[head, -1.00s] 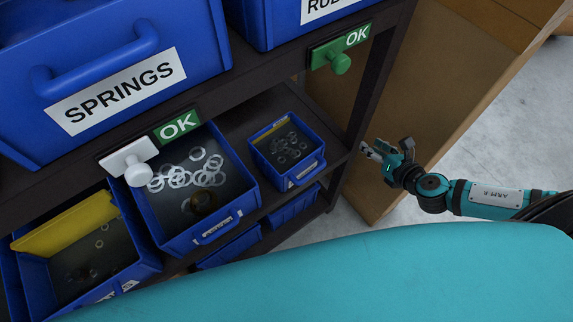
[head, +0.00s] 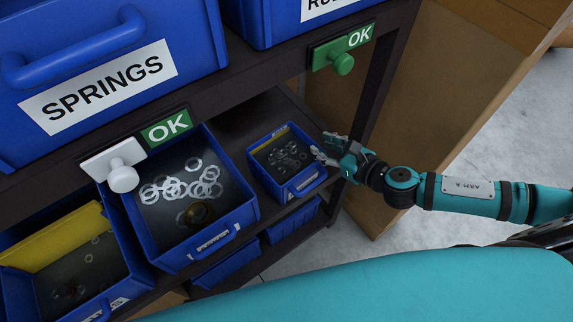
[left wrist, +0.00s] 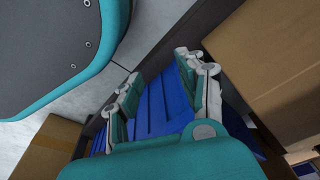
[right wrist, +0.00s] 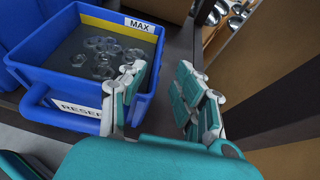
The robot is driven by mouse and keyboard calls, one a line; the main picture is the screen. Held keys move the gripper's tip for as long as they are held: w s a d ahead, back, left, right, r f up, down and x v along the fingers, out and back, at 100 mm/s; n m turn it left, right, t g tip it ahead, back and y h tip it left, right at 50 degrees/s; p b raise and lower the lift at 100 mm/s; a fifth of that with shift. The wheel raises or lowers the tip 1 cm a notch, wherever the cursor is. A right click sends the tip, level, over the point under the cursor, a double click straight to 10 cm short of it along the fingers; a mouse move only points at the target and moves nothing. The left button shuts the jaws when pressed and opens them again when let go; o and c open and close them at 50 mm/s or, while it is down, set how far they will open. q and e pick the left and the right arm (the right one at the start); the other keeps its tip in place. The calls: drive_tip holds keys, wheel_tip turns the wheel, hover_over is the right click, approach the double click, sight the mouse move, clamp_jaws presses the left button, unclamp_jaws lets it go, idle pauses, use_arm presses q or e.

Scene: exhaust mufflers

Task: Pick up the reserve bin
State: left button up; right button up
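The reserve bin (head: 303,184) is a small blue bin on the lower shelf, with a yellow strip at its back and metal nuts inside. In the right wrist view its front (right wrist: 85,90) shows a partly hidden label reading "RESER" and a blue handle; a MAX mark is inside. My right gripper (head: 326,147) is open and empty at the bin's right side. In the right wrist view my right gripper (right wrist: 162,72) has one finger overlapping the bin's front right corner; contact is unclear. My left gripper (left wrist: 157,78) is open, with blue bins behind its fingers.
A larger blue bin of rings (head: 247,217) stands left of the reserve bin. A bin with a yellow panel (head: 55,238) is further left. A SPRINGS bin (head: 190,50) sits above. A shelf post (head: 383,80) and cardboard box (head: 450,110) are on the right.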

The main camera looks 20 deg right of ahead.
hover_over(306, 156)
drive_tip(key=shift+w+f, duration=0.15)
drive_tip(key=shift+f, duration=1.05)
clamp_jaws()
